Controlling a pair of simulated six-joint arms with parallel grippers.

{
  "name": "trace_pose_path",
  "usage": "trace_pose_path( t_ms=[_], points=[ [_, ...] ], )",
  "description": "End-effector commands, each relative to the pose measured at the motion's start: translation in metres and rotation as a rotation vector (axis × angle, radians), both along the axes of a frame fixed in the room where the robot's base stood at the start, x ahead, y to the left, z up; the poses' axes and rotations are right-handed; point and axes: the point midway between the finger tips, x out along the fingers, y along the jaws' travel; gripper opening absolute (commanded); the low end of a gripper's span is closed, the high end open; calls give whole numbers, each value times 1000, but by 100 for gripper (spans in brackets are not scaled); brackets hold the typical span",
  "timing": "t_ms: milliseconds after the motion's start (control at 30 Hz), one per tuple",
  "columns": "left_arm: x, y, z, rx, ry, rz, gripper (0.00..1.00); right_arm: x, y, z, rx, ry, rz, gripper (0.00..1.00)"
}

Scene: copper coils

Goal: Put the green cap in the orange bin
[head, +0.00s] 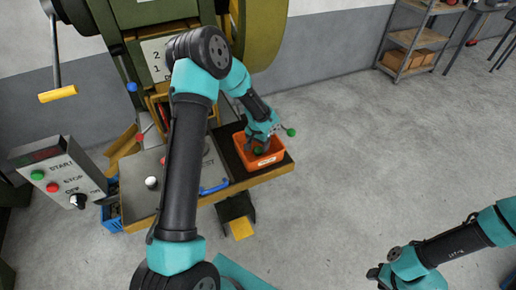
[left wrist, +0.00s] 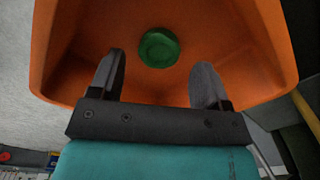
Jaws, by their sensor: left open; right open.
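The orange bin (head: 278,157) stands on the right end of the machine's table in the head view. It fills most of the left wrist view (left wrist: 270,75). The round green cap (left wrist: 158,47) shows inside the bin in the left wrist view, beyond my open fingertips and not between them. It shows partly in the head view (head: 258,151), below the gripper. My left gripper (left wrist: 160,75) is open and empty over the bin; it is also in the head view (head: 261,138). My right gripper (head: 374,274) is open at the lower right, far from the bin.
A green ball knob (head: 291,132) sticks out just behind the bin. A blue handle (head: 214,188) and a white knob (head: 151,182) are on the table to the left. A control box (head: 60,173) stands at far left. The floor to the right is clear.

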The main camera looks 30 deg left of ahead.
Motion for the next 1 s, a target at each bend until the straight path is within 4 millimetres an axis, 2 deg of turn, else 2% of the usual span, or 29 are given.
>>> trace_pose_path(
  t_ms=[33, 300, 500, 1000],
  points=[
    [1, 0, 11, 1, -4, 0, 71, 0, 0, 0, 0, 0, 0, 43],
    [1, 0, 62, 1, -4, -1, 71, 0, 0, 0, 0, 0, 0, 43],
    [0, 0, 87, 1, -2, 0, 71, 0, 0, 0, 0, 0, 0, 43],
    [0, 0, 93, 0, 0, -1, 71, 0, 0, 0, 0, 0, 0, 43]
  ],
)
